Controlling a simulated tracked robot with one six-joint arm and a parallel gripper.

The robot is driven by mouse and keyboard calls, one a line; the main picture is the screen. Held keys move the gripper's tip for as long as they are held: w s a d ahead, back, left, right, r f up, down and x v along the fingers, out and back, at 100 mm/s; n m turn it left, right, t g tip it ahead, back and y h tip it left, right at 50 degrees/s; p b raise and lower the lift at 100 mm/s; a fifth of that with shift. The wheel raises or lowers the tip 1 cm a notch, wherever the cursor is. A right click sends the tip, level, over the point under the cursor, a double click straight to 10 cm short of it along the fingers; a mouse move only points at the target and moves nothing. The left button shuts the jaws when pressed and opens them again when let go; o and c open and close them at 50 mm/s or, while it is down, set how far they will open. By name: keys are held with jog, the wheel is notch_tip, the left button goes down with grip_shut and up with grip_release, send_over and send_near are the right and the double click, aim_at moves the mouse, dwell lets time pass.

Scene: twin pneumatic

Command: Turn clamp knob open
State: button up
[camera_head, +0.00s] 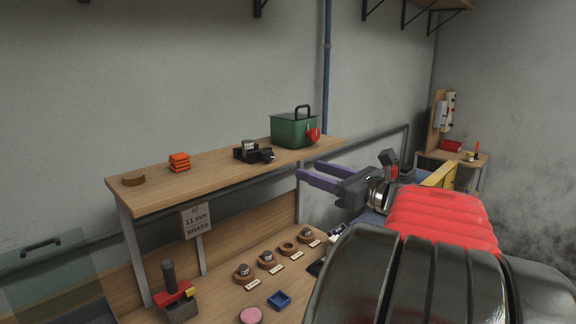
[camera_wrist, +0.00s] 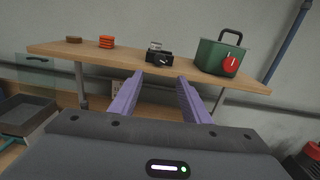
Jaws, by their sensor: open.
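My gripper (camera_head: 309,171) has two purple fingers, apart and empty. In the wrist view the fingers (camera_wrist: 160,78) point toward the raised wooden shelf (camera_wrist: 190,79). A small black device (camera_head: 252,153) with a grey cylindrical top and a dark knob-like part on its right sits on this shelf. In the wrist view the black device (camera_wrist: 159,57) is beyond the gap between the fingers, not touched. A green box (camera_head: 292,131) with a black handle stands to its right, with a red round knob (camera_head: 313,135) on its front. I cannot tell which part is the clamp knob.
Orange blocks (camera_head: 179,162) and a brown disc (camera_head: 134,179) lie left on the shelf. A blue pipe (camera_head: 326,70) runs up the wall.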

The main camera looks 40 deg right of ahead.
aim_at(271, 156)
jog(key=shift+m, duration=0.3)
jog(key=w, duration=1.4)
jog(key=shift+a, duration=0.2)
jog(key=shift+s, duration=0.1)
jog(key=c, duration=1)
